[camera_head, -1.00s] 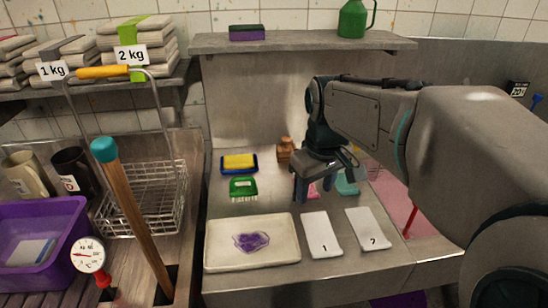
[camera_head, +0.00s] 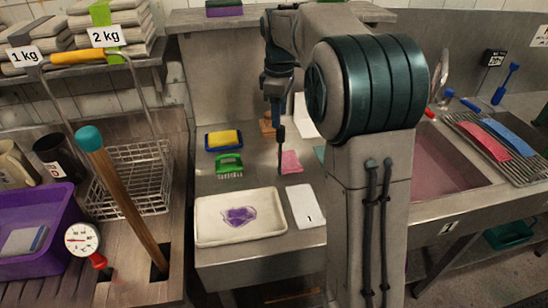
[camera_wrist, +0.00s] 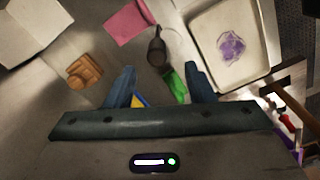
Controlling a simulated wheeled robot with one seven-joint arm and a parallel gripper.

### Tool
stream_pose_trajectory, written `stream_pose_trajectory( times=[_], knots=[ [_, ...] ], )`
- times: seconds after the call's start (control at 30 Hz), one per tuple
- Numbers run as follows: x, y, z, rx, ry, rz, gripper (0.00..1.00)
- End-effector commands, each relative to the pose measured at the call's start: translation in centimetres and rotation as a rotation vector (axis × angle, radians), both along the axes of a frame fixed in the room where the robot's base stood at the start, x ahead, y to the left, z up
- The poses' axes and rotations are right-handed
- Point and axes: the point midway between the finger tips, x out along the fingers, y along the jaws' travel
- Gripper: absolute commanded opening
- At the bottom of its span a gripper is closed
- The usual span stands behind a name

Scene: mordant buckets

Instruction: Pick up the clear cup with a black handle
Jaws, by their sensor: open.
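I cannot make out a clear cup with a black handle for certain in either view. In the wrist view a dark rounded item with a thin stem (camera_wrist: 156,48) lies beyond my fingers, between a pink cloth (camera_wrist: 130,22) and a white tray (camera_wrist: 228,50); I cannot tell what it is. My gripper (camera_wrist: 160,78) is open and nothing is held between its fingers. In the head view my gripper (camera_head: 278,125) hangs over the back of the steel counter, near the pink cloth (camera_head: 291,162). My arm hides part of the counter.
A yellow-blue sponge (camera_head: 223,140), green brush (camera_head: 229,165), stained tray (camera_head: 240,217) and white card (camera_head: 306,206) lie on the counter. A wooden item (camera_wrist: 85,72) is nearby. A wire basket (camera_head: 130,190) and purple tub (camera_head: 35,230) stand left; a pink-bottomed sink (camera_head: 440,165) is right.

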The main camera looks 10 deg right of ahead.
Motion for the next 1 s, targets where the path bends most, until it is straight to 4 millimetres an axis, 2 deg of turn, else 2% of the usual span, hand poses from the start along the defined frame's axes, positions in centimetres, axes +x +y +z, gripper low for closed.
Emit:
stream_pose_trajectory(
  times=[0.1,0.37,0.6,0.9,0.93,1.0],
  knots=[
    [0.0,0.0,-1.8,0.000,0.001,0.000,0.49],
    [0.1,-0.1,-3.8,0.000,0.001,-0.001,0.49],
    [0.2,-0.3,-7.2,0.000,0.001,-0.002,0.49],
    [0.3,-0.3,-7.9,0.000,-0.002,-0.002,0.49],
    [0.3,-0.3,-7.9,0.000,-0.002,-0.002,0.46],
    [0.3,-0.3,-7.8,0.000,-0.002,-0.002,0.26]
  ],
)
